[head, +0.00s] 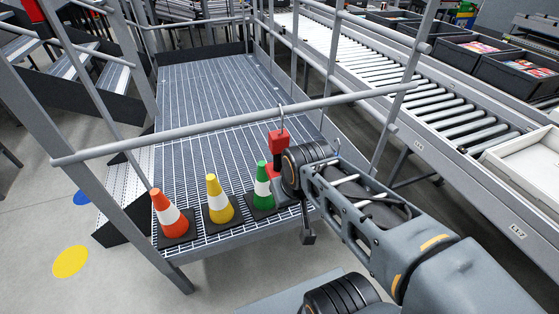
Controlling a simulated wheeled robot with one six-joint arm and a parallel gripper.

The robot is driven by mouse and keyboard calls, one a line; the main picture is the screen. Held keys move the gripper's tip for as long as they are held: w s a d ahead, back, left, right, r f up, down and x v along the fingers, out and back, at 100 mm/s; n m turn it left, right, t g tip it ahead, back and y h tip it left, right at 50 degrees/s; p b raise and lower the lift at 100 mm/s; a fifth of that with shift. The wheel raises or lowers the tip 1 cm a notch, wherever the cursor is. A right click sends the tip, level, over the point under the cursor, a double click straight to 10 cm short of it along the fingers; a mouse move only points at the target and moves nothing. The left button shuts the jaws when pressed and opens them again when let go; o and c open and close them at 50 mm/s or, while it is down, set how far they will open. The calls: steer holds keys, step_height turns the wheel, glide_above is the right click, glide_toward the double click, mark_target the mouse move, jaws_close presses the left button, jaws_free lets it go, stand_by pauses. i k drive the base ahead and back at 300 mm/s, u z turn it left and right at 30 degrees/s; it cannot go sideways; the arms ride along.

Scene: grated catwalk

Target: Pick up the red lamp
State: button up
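The red lamp (279,146) is just left of my wrist, with a thin metal hook rising from its top to the handrail (230,123). It appears to hang from the rail, though the contact is too small to be sure. Its lower part is partly covered by my dark wrist joint. My gripper (307,236) shows only as a small dark piece below the wrist, over the catwalk's front edge. Its fingers are not clear, so I cannot tell whether it is open or touches the lamp.
Orange (167,213), yellow (217,199) and green (263,186) cones with white bands stand along the grated catwalk's (215,90) near edge. The handrail crosses above them. A roller conveyor (420,95) runs along the right, with black crates (480,58) beyond. The catwalk's far part is clear.

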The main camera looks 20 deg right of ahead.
mark_target(278, 141)
steer(key=k, duration=0.5)
steer(key=u, duration=1.4)
steer(key=i, duration=1.25)
steer(key=z, duration=2.2)
